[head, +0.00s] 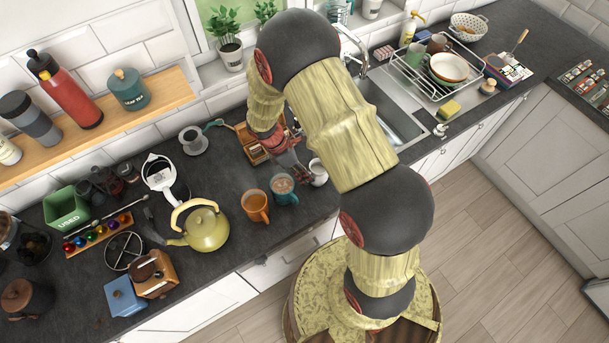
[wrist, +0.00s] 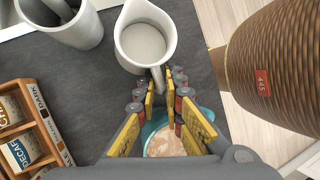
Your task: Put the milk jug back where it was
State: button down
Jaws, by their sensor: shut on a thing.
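The milk jug (head: 318,172) is a small pale grey jug near the front edge of the slate worktop, partly hidden by my arm in the head view. In the wrist view the jug (wrist: 146,40) is upright, its spout up and left, with a pale grey inside. My gripper (wrist: 160,78) is shut on the jug's handle, on the side towards the wrist camera. In the head view my gripper (head: 297,166) is left of the jug. I cannot tell whether the jug's base touches the worktop.
A teal mug (head: 283,190) with a milky drink stands close beside, partly under my fingers in the wrist view (wrist: 165,142). An orange mug (head: 255,207) and a yellow-green kettle (head: 207,231) stand further left. A wooden box of packets (wrist: 22,140) is behind. The sink (head: 392,112) lies right.

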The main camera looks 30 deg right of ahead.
jog(key=shift+f, duration=0.1)
jog(key=c, duration=1.9)
grip_release()
jog(key=v, duration=1.2)
jog(key=s+a+r+m+t+y, duration=0.1)
jog(key=s+r+m+t, duration=0.15)
jog(key=r, duration=0.65)
jog(key=s+r+m+t+y, duration=0.15)
jog(key=r+m, duration=0.25)
jog(key=r, duration=0.4)
jog(key=s+a+r+m+t, duration=0.1)
jog(key=s+r+m+t, duration=0.1)
jog(key=s+r+m, duration=0.2)
jog(key=s+a+r+m+t+y, duration=0.1)
jog(key=s+r+m+t, duration=0.2)
jog(key=s+r+m, duration=0.2)
jog(key=s+r, duration=0.2)
jog(key=s, duration=0.2)
jog(key=shift+s+a, duration=0.15)
jog(key=shift+a, duration=0.2)
jog(key=shift+f, duration=0.1)
